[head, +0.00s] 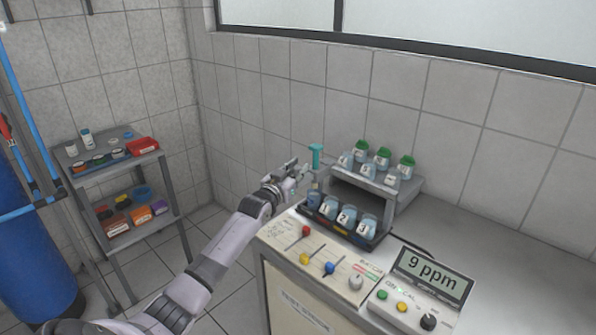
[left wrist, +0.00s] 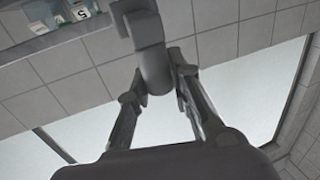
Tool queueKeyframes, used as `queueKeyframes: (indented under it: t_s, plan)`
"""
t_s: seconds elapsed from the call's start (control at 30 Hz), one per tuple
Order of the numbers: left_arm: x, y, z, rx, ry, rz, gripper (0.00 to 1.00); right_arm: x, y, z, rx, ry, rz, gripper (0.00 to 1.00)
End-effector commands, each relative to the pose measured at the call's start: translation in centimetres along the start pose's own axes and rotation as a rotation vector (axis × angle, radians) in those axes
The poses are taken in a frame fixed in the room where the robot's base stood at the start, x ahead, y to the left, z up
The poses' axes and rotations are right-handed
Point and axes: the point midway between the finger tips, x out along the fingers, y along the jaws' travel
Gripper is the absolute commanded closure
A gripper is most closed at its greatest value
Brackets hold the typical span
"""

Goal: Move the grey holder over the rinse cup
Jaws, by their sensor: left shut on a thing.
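My left gripper (head: 294,171) is shut on the grey holder, near the left end of the rack. In the left wrist view the grey holder (left wrist: 152,55) sits between the two fingers of my left gripper (left wrist: 158,82). A teal upright piece (head: 316,156) stands just right of the gripper in the head view, seemingly carried by the holder. Below it is a small cup (head: 313,198) at the left end of the front tray, possibly the rinse cup; I see no label on it. Whether the holder is directly above this cup I cannot tell. My right gripper is not in view.
Cups labelled 1, 2 and 3 (head: 347,216) stand in the front tray. Several green-capped bottles (head: 383,157) stand on the raised rack behind. A control panel (head: 327,266) and a 9 ppm meter (head: 433,272) are in front. The counter (head: 510,260) is clear at right.

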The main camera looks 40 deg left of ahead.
Motion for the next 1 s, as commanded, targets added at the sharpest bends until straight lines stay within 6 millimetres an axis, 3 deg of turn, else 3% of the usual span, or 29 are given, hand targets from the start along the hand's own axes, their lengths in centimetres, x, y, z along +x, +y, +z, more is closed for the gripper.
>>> queueKeyframes:
  t_s: [0.23, 0.27, 0.57, 0.77, 0.87, 1.0]
  plan:
    - [0.0, -0.4, -0.2, 0.003, 0.001, -0.006, 1.00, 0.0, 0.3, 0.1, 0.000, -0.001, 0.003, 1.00]
    - [0.0, -0.4, -0.2, 0.003, 0.001, -0.006, 0.79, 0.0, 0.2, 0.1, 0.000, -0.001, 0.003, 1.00]
    - [0.0, -0.3, -0.2, 0.002, 0.002, -0.004, 0.59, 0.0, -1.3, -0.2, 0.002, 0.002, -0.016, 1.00]
    - [0.0, -0.2, -0.1, 0.002, 0.001, -0.003, 0.59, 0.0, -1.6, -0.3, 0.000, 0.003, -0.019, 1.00]
    - [-0.1, -0.2, -0.1, 0.002, 0.001, -0.003, 0.59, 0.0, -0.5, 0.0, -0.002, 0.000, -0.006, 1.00]
    - [-1.2, -0.1, 0.0, 0.000, 0.000, -0.001, 0.59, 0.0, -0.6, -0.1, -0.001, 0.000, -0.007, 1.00]
